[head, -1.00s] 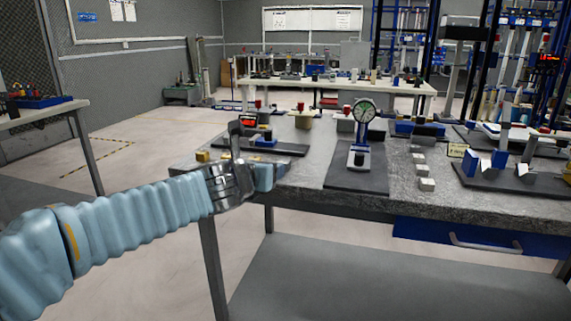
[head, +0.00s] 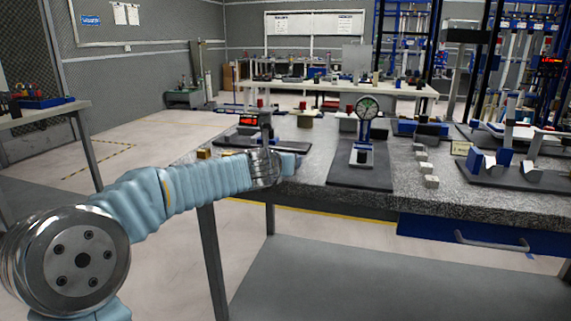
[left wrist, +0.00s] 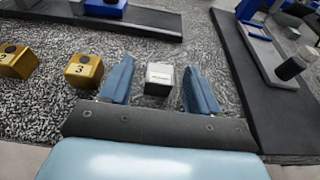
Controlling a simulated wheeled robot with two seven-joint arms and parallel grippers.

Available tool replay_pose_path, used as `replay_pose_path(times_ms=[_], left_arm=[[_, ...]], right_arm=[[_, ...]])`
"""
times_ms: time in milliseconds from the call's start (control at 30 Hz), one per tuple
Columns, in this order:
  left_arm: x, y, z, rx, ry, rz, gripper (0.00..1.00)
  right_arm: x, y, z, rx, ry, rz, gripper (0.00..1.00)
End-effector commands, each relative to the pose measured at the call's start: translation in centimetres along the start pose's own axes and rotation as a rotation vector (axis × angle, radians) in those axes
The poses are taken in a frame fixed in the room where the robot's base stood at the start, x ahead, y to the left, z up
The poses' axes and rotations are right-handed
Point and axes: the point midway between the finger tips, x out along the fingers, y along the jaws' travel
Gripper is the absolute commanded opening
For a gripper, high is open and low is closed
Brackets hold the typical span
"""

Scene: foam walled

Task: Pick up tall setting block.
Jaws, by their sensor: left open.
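A small block with a white top and dark sides (left wrist: 159,78) stands on the speckled grey bench top in the left wrist view. It looks like the setting block, though its height is hard to judge from above. My left gripper (left wrist: 158,84) is open, with one blue finger on each side of the block and a gap showing on both sides. In the head view my left gripper (head: 288,163) is low at the bench's front edge, and the block is hidden there. My right gripper is not in view.
Brass numbered blocks (left wrist: 84,70) sit left of the fingers. A dial gauge stand (head: 363,135) on a dark mat (head: 358,176) stands to the right. Several pale blocks (head: 431,181) line the bench beyond it. Another dark mat (left wrist: 105,14) lies behind.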

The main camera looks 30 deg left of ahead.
Motion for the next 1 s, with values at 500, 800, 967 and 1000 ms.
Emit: replay_pose_path(times_ms=[500, 800, 967, 1000], left_arm=[[-0.1, 0.0, 0.0, 0.0, 0.0, 0.0, 0.0], [-0.2, 0.0, 0.7, 0.0, -0.001, 0.0, 0.0], [-0.9, 0.0, 2.7, 0.0, -0.002, 0.0, 0.0], [-1.1, 0.0, 3.5, 0.0, -0.002, 0.0, 0.0]], right_arm=[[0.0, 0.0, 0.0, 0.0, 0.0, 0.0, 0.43], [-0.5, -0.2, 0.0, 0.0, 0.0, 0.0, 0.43], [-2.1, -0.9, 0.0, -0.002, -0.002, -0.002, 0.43], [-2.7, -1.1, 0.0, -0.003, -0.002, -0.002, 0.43]])
